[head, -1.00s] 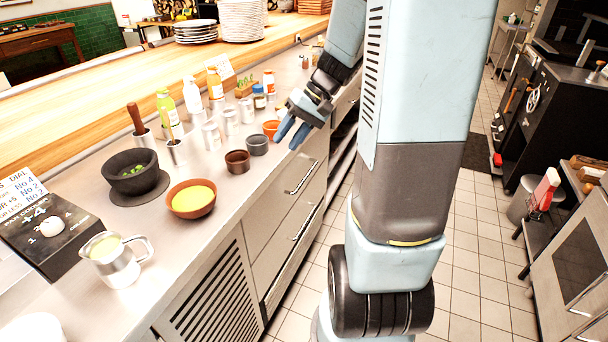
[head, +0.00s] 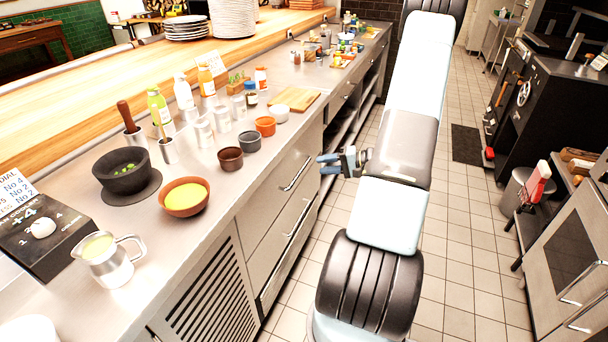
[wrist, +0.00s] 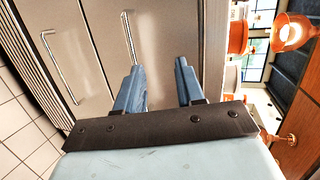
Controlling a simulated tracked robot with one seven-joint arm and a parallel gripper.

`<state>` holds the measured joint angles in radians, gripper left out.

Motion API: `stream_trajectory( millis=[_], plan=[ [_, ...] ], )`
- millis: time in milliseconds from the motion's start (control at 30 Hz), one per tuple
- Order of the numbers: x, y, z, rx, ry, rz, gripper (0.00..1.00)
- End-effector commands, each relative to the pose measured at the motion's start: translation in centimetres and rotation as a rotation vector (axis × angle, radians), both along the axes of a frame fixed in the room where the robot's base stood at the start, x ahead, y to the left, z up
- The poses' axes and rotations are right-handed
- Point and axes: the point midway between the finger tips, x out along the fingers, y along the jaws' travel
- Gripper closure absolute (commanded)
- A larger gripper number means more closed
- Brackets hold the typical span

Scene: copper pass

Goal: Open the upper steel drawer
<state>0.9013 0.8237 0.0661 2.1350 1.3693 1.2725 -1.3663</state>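The upper steel drawer (head: 276,192) is a plain pale front under the counter edge, and it looks shut. Its bar handle (head: 297,174) runs along the front, and the handle also shows in the wrist view (wrist: 128,38). My gripper (head: 323,165) is just to the right of the drawer front, at about the handle's height, with its blue fingers pointing toward it. In the wrist view my gripper (wrist: 157,66) has its two fingers apart with nothing between them. The handle lies ahead and left of the fingers, apparently not touched.
A lower drawer with its own handle (wrist: 58,65) sits below. A louvred panel (head: 210,295) is nearer. The counter (head: 235,187) above carries several bowls, small pots and bottles.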

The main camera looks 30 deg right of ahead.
Motion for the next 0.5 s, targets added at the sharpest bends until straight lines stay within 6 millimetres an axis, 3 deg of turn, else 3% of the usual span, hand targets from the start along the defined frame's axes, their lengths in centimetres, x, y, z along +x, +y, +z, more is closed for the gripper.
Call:
stream_trajectory(
  millis=[33,200,500],
  plan=[
    [-0.3,-1.0,-1.5,0.018,-0.008,-0.039,0.62],
    [-0.7,-3.4,-4.7,0.043,-0.045,-0.139,0.62],
    [-0.5,-4.1,-6.5,0.05,-0.064,-0.191,0.62]
  ],
)
